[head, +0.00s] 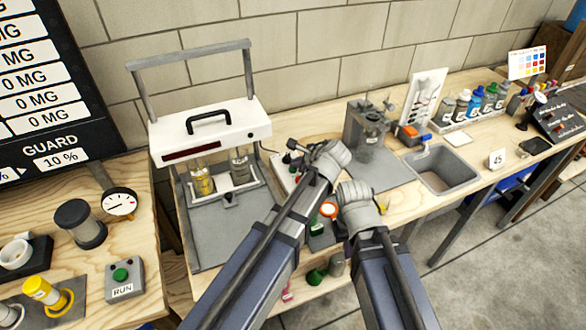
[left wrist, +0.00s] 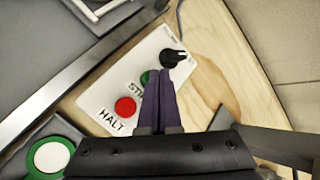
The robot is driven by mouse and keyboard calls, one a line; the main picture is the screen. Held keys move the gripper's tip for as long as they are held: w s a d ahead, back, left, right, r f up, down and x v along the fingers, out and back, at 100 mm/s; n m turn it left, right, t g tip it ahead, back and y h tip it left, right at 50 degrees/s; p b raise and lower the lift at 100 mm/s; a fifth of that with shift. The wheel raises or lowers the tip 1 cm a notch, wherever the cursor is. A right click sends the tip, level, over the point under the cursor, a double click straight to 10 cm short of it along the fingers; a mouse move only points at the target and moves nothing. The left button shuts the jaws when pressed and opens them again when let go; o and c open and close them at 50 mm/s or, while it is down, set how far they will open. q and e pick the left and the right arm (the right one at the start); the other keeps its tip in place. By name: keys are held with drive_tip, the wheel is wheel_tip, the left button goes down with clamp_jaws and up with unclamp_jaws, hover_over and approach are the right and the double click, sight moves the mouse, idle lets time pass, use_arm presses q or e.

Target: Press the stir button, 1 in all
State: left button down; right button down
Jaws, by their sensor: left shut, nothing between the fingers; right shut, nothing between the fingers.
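The stir button (left wrist: 146,77) is green and sits on a white panel (left wrist: 103,98) in the left wrist view, with the label STIR partly covered. My left gripper (left wrist: 159,76) is shut and empty, its dark fingertips over or beside the green button and hiding part of it. Contact cannot be told. A red HALT button (left wrist: 125,107) and a black knob (left wrist: 170,58) share the panel. In the head view the panel (head: 280,172) shows partly behind my left arm. My right gripper (head: 352,192) is shut and empty, to the right of the left one; its fingertips are mostly hidden.
A white-headed machine with two glass vessels (head: 210,128) stands left of the panel. A grey apparatus (head: 366,130) and a sink (head: 443,169) are on the right. Bottles (head: 475,103) stand at the back right. Small items lie below my arms.

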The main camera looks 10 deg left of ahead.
sight(296, 170)
use_arm(q)
drive_tip(key=shift+f+b, duration=0.3)
drive_tip(key=shift+r, duration=0.1)
idle(0.5)
drive_tip(key=shift+r+p, duration=0.85)
drive_tip(key=shift+p, duration=0.1)
wheel_tip(296, 170, up, 5)
drive_tip(key=p, duration=0.5)
idle(0.5)
